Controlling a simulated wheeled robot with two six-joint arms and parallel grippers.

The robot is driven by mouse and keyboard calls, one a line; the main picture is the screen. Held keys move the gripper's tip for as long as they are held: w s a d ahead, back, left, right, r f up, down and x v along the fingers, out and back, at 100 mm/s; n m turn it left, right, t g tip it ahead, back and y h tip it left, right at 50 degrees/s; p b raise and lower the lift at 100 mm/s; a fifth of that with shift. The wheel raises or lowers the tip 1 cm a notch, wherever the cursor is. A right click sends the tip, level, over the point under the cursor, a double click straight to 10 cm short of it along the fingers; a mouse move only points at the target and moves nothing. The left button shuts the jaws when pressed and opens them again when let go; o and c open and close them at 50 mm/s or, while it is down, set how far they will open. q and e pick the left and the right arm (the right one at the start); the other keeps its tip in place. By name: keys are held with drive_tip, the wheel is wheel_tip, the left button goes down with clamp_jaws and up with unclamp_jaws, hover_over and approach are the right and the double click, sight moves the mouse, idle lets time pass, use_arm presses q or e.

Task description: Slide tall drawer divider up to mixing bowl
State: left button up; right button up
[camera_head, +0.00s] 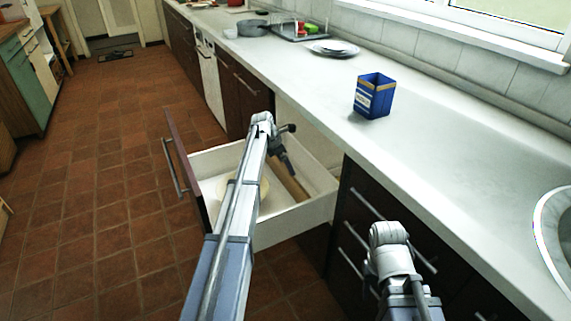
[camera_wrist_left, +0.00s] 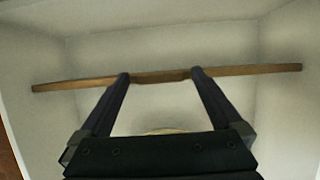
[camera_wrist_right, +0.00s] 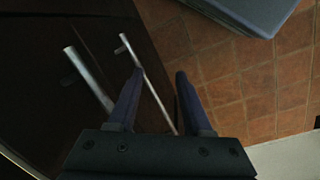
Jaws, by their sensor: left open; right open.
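The tall drawer divider (camera_head: 292,186) is a brown wooden strip standing across the open white drawer (camera_head: 322,180). In the left wrist view the divider (camera_wrist_left: 160,76) spans nearly wall to wall. The cream mixing bowl (camera_head: 264,191) sits in the drawer on the front-panel side of the divider, partly hidden by my left arm. Only a sliver of the bowl (camera_wrist_left: 165,131) shows in the left wrist view. My left gripper (camera_wrist_left: 159,73) is open, fingertips at the divider's near edge; contact is unclear. My right gripper (camera_wrist_right: 160,73) is open and empty beside dark cabinet fronts.
The white counter (camera_head: 440,150) runs along the right, with a blue square container (camera_head: 375,96), plates (camera_head: 333,48) and a grey pot (camera_head: 253,28). Closed drawers with metal handles (camera_wrist_right: 88,78) are near my right gripper. The tiled floor (camera_head: 100,200) is clear on the left.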

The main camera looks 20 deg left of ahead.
use_arm(q)
drive_tip(key=shift+r, duration=0.15)
drive_tip(key=p+v, duration=0.7)
drive_tip(key=shift+r, duration=0.2)
drive_tip(key=shift+s, duration=0.2)
